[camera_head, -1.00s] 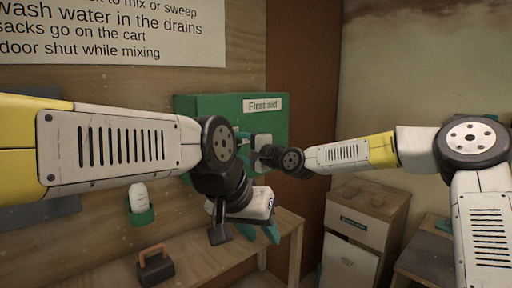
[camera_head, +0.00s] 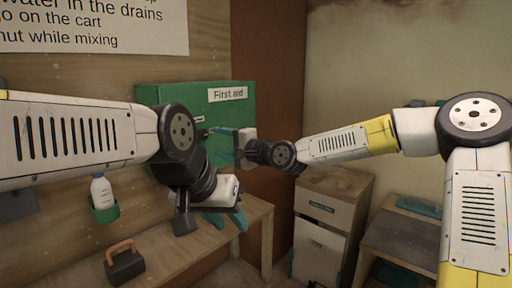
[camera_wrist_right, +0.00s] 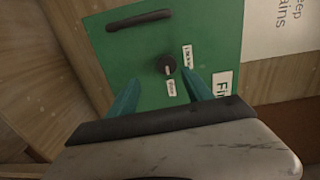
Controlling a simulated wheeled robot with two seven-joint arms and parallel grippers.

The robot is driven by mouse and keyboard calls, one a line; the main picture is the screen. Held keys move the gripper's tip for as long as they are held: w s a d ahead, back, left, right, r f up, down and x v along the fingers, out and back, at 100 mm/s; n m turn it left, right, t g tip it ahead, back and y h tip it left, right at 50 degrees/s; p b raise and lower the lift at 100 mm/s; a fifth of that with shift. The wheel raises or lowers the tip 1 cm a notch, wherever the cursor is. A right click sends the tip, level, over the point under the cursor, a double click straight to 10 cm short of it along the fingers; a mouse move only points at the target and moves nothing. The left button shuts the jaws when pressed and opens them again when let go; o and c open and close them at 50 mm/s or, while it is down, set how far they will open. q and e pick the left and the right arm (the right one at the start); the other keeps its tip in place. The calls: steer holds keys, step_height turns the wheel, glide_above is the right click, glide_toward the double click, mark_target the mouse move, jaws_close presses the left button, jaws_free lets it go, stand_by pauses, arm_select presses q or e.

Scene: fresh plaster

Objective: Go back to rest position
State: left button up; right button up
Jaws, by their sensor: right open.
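My left gripper (camera_head: 228,222) hangs in front of the wooden bench, pointing down. Its two teal fingers show apart with nothing seen between them. My right gripper (camera_head: 216,144) is higher, in front of the right part of the green first aid cabinet (camera_head: 165,95). In the right wrist view my right gripper (camera_wrist_right: 160,84) is open and empty, its teal fingers on either side of the cabinet's dark round knob (camera_wrist_right: 166,65). I cannot tell whether the fingers touch the cabinet. The cabinet also shows a dark bar handle (camera_wrist_right: 139,20) there.
A wooden bench (camera_head: 190,250) stands below with a dark block with an orange handle (camera_head: 124,262). A white bottle (camera_head: 101,192) sits in a green wall holder (camera_head: 104,214). A small cabinet (camera_head: 322,255) and a low table (camera_head: 405,240) stand right.

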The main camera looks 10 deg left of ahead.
steer(key=s+d+f+n+g+h, duration=0.1)
steer(key=s+d+f+n+h, duration=0.4)
steer(key=f, duration=0.3)
steer(key=s+d+f+n+h, duration=0.15)
steer(key=d+h, duration=0.35)
steer(key=d, duration=0.7)
steer(key=s+d+r+g+h, duration=0.1)
steer(key=s+d+r+h, duration=0.1)
steer(key=s+d, duration=1.9)
steer(key=shift+s+d+r+g+h, duration=0.2)
steer(key=shift+d+g+h, duration=0.15)
steer(key=shift+h, duration=0.15)
steer(key=shift+c, duration=0.2)
